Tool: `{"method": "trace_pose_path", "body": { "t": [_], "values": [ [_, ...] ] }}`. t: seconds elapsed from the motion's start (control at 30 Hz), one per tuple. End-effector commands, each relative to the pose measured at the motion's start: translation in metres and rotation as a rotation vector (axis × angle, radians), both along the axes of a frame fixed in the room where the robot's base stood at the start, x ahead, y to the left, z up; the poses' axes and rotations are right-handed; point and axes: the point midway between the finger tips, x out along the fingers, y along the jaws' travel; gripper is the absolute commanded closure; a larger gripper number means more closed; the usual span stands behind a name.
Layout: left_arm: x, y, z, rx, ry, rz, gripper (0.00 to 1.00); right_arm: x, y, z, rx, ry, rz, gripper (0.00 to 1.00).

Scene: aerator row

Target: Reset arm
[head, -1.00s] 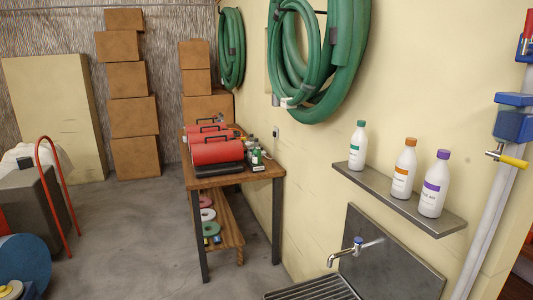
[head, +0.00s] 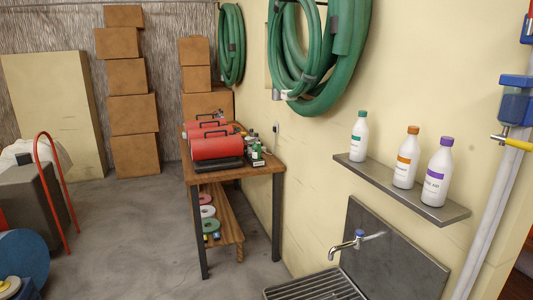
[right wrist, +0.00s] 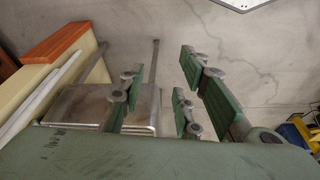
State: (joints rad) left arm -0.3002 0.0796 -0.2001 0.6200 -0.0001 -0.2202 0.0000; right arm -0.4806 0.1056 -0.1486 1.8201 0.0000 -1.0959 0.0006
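My right gripper (right wrist: 162,85) shows only in the right wrist view. Its dark green padded fingers stand apart on both sides of a gap, and nothing is between them. The worn green palm fills the bottom of that view. The grey floor (right wrist: 240,80) lies beyond the fingers. My left gripper is not in either view, and the head view shows neither arm.
A wooden bench (head: 268,168) with red cases (head: 216,147) stands along the wall. A wall shelf (head: 425,201) holds three white bottles (head: 405,172) above a tap (head: 358,240). Stacked boxes (head: 133,113) stand at the back. Floor (head: 130,230) left of the bench is clear.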

Motion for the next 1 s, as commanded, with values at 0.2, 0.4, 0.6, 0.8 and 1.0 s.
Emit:
{"method": "trace_pose_path", "body": {
  "t": [0.2, 0.4, 0.6, 0.8, 1.0],
  "values": [
    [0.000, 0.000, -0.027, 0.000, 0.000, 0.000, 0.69, -0.040, -0.005, -0.129, -0.007, 0.054, 0.009, 0.69],
    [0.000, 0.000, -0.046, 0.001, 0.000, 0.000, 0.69, -0.097, -0.015, -0.220, -0.012, 0.094, 0.019, 0.69],
    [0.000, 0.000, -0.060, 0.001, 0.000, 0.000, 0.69, -0.158, -0.026, -0.278, -0.017, 0.127, 0.027, 0.69],
    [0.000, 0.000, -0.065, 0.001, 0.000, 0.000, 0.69, -0.189, -0.032, -0.297, -0.019, 0.139, 0.031, 0.69],
    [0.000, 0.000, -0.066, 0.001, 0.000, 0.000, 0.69, -0.193, -0.033, -0.299, -0.020, 0.142, 0.032, 0.69]
  ]
}}
